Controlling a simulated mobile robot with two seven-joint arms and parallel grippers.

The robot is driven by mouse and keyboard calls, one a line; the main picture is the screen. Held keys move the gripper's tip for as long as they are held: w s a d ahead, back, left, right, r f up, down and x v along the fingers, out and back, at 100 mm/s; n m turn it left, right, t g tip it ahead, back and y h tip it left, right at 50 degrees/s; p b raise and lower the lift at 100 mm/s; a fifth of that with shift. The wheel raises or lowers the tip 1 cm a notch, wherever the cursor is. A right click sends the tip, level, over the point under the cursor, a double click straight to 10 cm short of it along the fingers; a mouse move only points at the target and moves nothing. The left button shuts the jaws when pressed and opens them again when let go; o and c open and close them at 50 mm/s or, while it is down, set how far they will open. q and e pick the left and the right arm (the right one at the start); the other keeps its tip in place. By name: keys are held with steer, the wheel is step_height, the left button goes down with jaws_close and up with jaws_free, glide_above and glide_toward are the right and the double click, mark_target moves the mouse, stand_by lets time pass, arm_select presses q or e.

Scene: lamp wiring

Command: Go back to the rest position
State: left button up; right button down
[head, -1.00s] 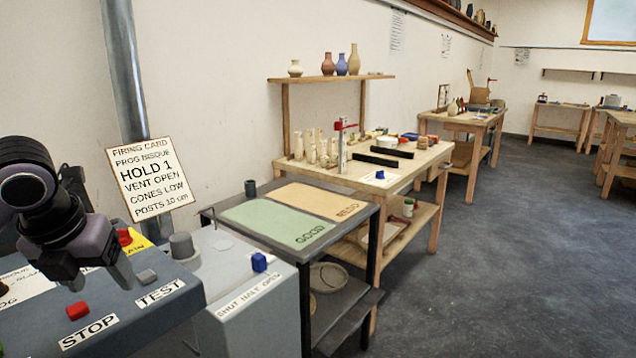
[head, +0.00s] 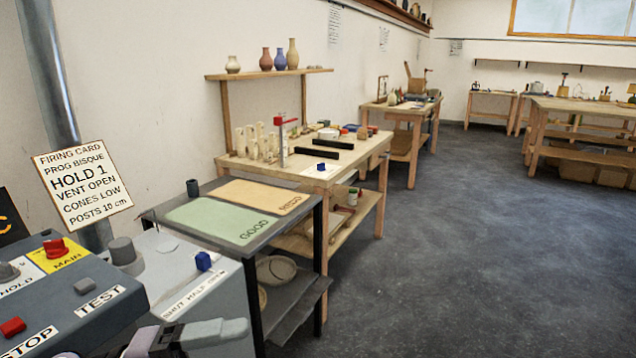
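A part of my arm with pale lavender-grey and black pieces (head: 190,338) shows at the bottom edge in the head view, in front of the control box and the grey cabinet. It seems to be my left arm, and most of it is cut off by the frame. I cannot make out whether its gripper is open or shut, and I see nothing held. My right gripper is not in view.
The control box (head: 75,295) with STOP and TEST buttons is close at left, beside the grey cabinet (head: 215,300). A dark table (head: 165,212) with green and tan mats follows, then wooden workbenches (head: 360,165). The floor at right (head: 470,260) is clear.

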arm_select(q)
steer(key=w+a+f+n+t+y, duration=0.1)
steer(key=a+f+n+t+y, duration=0.3)
steer(key=n, duration=0.4)
steer(key=w+a+f+n+t+y+p, duration=0.1)
steer(key=f+n+t+y, duration=0.35)
steer(key=n, duration=0.25)
steer(key=w+a+f+n+t+y, duration=0.1)
steer(key=a+f+n+t+y, duration=0.2)
steer(key=f+n+t, duration=0.35)
steer(key=s+a+f+n+g+y, duration=0.1)
steer(key=s+f+n+g+y, duration=0.4)
steer(key=s+f+n+g, duration=0.3)
steer(key=s+f, duration=0.4)
steer(key=f, duration=0.3)
steer(key=shift+s+a+f, duration=0.3)
steer(key=shift+a+f, duration=0.05)
